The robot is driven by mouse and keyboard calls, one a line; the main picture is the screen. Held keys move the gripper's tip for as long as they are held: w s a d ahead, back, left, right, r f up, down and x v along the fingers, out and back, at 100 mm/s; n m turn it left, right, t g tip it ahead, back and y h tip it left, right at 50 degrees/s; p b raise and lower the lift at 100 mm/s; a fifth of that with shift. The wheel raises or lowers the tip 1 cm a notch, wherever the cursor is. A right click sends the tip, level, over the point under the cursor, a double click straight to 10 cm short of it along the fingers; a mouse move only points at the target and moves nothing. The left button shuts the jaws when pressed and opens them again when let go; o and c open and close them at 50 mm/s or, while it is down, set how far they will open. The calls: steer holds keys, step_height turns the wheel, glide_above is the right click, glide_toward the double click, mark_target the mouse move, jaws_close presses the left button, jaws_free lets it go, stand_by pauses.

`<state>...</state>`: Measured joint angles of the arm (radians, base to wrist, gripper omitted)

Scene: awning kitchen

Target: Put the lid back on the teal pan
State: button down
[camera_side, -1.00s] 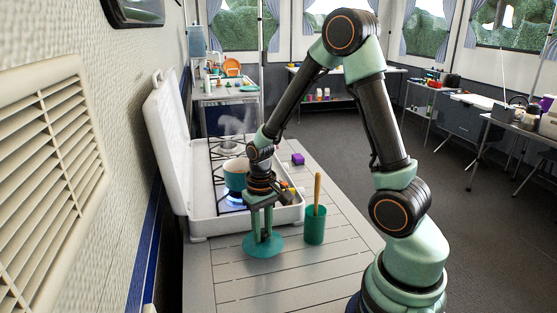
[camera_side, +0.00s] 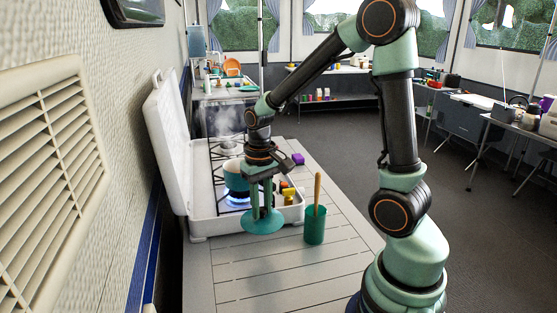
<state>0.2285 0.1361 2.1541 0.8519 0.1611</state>
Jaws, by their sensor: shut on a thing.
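The teal pan (camera_side: 236,183) stands on the lit burner of the white camp stove, with steam above it. Its near right side is partly hidden by my arm. My gripper (camera_side: 263,208) points down and is shut on the teal lid (camera_side: 262,222). The lid is a flat round disc, held up in front of the stove's near edge, lower in the picture than the pan and apart from it. The lid's knob is hidden between my fingers.
The stove (camera_side: 205,226) has its white cover (camera_side: 168,140) raised at the left. A teal cup (camera_side: 315,226) with a wooden utensil stands right of the lid. A purple block (camera_side: 298,159) and small yellow things (camera_side: 289,197) are near the stove's right side. The front table (camera_side: 275,280) is clear.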

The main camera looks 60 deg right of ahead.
step_height(320, 180, up, 19)
steer(key=w+d+n, duration=0.5)
steer(key=w+d, duration=0.7)
steer(key=w, duration=0.3)
step_height(320, 180, down, 12)
stand_by(0.8)
steer(key=shift+w+d+f, duration=0.1)
stand_by(2.0)
steer(key=shift+c, duration=0.6)
jaws_free()
